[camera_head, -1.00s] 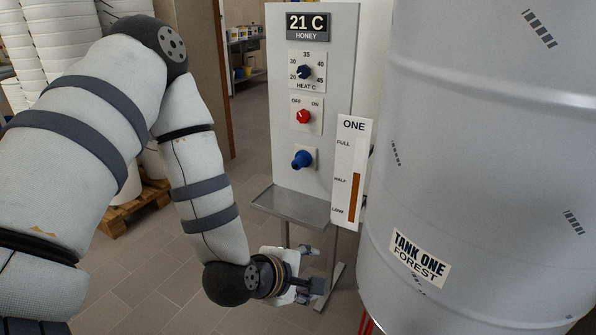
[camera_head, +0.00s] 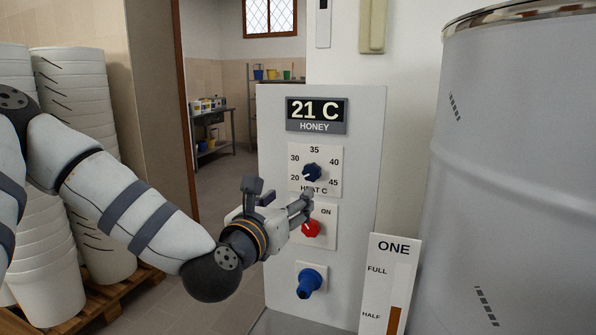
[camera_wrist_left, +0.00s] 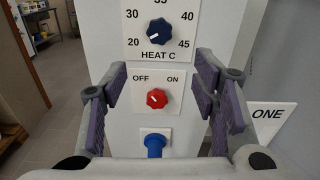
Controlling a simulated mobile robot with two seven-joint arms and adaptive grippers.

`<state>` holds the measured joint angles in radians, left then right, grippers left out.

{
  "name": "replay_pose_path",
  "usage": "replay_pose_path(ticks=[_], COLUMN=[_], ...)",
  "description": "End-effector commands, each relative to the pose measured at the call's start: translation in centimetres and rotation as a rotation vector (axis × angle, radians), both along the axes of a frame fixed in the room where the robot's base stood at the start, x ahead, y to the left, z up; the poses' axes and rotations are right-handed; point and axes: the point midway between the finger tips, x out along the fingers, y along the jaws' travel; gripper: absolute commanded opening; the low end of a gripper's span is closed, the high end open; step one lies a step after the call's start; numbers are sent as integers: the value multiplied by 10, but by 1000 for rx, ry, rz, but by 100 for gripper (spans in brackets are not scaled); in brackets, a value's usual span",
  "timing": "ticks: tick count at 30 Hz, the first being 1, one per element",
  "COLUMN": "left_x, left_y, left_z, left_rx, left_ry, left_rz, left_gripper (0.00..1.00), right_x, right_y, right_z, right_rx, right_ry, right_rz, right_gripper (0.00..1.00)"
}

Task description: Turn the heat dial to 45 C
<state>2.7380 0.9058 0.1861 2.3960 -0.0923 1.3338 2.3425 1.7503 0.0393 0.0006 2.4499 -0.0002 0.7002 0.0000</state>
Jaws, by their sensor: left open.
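The heat dial (camera_head: 313,172) is a dark blue knob on a white plate marked 20 to 45, labelled HEAT C. It also shows at the top of the left wrist view (camera_wrist_left: 158,32). Its exact pointer setting is hard to read. The display (camera_head: 316,111) above it reads 21 C HONEY. My left gripper (camera_head: 280,197) is open and empty in front of the panel, below and left of the dial. In the left wrist view its fingers (camera_wrist_left: 165,95) stand wide apart, with the red switch (camera_wrist_left: 157,98) between them in the picture. My right gripper is not in view.
The red OFF/ON switch (camera_head: 311,229) and a blue knob (camera_head: 309,283) sit below the dial on the grey panel (camera_head: 366,190). A level gauge marked ONE (camera_head: 388,275) and a large grey tank (camera_head: 520,170) stand to the right. White buckets (camera_head: 80,120) are stacked at left.

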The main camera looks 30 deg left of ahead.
Motion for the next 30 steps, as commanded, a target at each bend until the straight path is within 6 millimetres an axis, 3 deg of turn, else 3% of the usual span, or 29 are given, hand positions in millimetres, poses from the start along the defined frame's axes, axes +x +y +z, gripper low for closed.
replay_pose_path(ticks=[5, 18, 22, 30], left_x=[8, 104, 116, 117], left_y=[4, 27, 30, 30], left_z=[4, 0, 3, 5], left_rx=[-28, -25, -27, -28], left_ry=[-21, -15, -17, -20], left_rz=[8, 9, 7, 7], left_gripper=[54, 54, 54, 54], right_x=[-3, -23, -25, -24], right_y=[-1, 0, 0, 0], right_z=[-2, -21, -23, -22], right_rx=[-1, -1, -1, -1], right_ry=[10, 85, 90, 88], right_rz=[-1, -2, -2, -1], right_gripper=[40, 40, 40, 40])
